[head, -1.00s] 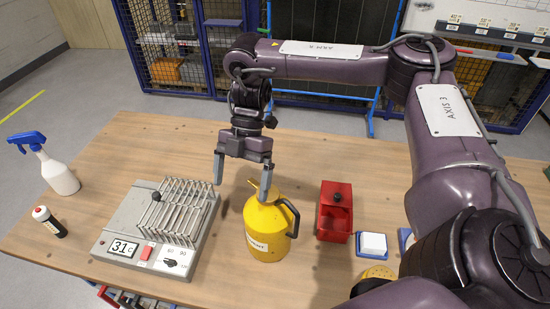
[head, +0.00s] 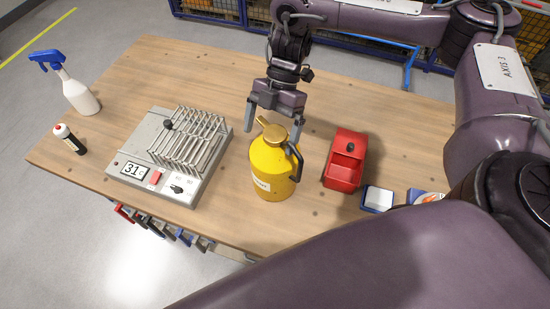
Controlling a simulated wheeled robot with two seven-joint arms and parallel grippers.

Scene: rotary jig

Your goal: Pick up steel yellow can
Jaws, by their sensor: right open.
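The yellow can (head: 271,168) stands upright on the wooden table, with a brass-coloured cap, a short spout and a dark handle on its right side. My right gripper (head: 272,136) is open and points down, its two fingers apart at the top of the can. The left finger is beside the spout and the right finger is near the handle; I cannot tell whether either touches the can. My left gripper is not in view.
A grey heater unit with a wire rack (head: 166,158) stands close left of the can.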

